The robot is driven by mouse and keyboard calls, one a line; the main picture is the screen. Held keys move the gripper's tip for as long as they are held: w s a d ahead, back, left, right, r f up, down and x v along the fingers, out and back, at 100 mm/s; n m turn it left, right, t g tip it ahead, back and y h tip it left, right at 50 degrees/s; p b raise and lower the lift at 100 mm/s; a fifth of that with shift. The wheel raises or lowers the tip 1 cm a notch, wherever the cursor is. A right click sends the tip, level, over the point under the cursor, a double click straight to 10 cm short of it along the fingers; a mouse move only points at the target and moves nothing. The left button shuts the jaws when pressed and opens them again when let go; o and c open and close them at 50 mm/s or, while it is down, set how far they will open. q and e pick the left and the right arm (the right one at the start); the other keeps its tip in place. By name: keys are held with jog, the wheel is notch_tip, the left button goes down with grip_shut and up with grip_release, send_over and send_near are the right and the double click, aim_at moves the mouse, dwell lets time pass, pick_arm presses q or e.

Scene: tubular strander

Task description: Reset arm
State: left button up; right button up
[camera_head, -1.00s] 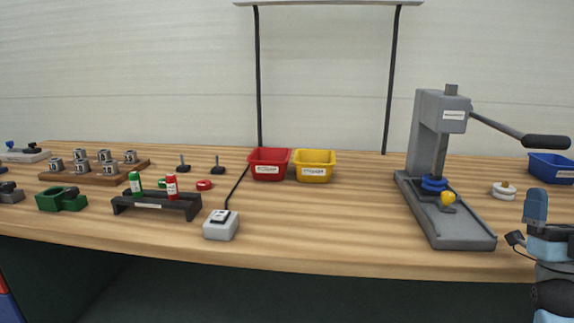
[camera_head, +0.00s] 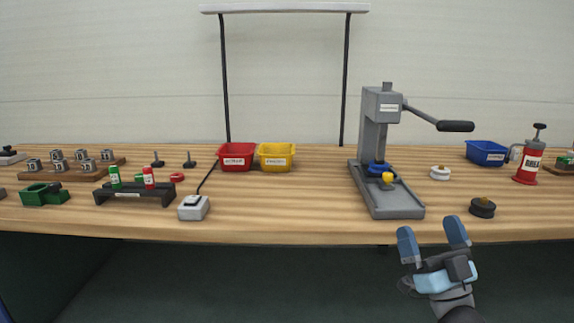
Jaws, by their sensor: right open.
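My right gripper (camera_head: 433,238) is at the lower right, in front of the bench's front edge, with its two blue-grey fingers apart and nothing between them. It appears below and to the right of the grey arbor press (camera_head: 398,204). The press has a long lever with a dark grip (camera_head: 455,126) pointing right. A blue ring (camera_head: 376,169) and a yellow part (camera_head: 388,178) sit at its base. My left gripper is outside the picture.
The wooden bench (camera_head: 290,226) spans the view. Red (camera_head: 237,164), yellow (camera_head: 277,163) and blue (camera_head: 487,158) bins stand on it. A black puck (camera_head: 482,208), white disc (camera_head: 440,173) and red can (camera_head: 527,166) lie right of the press. Bench space between grey box (camera_head: 194,213) and press is clear.

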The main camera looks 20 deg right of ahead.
jog(key=s+a+f+n+g+y, duration=0.1)
jog(key=s+a+f+g+y, duration=0.25)
jog(key=a, duration=0.55)
jog(key=s+a+f+n+g+y+p, duration=0.1)
jog(key=s+a+f+g+y, duration=0.3)
jog(key=a, duration=0.5)
jog(key=s+a+f+n+g+y, duration=0.15)
jog(key=s+a+f, duration=0.3)
jog(key=a, duration=0.45)
pick_arm(q)
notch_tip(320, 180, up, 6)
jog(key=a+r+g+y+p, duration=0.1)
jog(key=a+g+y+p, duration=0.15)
jog(key=p, duration=1.45)
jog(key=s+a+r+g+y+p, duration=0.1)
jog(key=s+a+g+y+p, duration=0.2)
jog(key=p, duration=1.8)
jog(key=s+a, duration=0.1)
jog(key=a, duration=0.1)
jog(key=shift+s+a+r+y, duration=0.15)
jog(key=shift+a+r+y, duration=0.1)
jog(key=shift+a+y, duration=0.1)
pick_arm(e)
jog(key=s+d+r+g+h, duration=0.3)
jog(key=d+r+g+h, duration=0.2)
jog(key=d+g+h, duration=0.1)
jog(key=shift+d+r+m+g, duration=0.45)
jog(key=shift+d+g, duration=0.25)
jog(key=shift+d, duration=0.45)
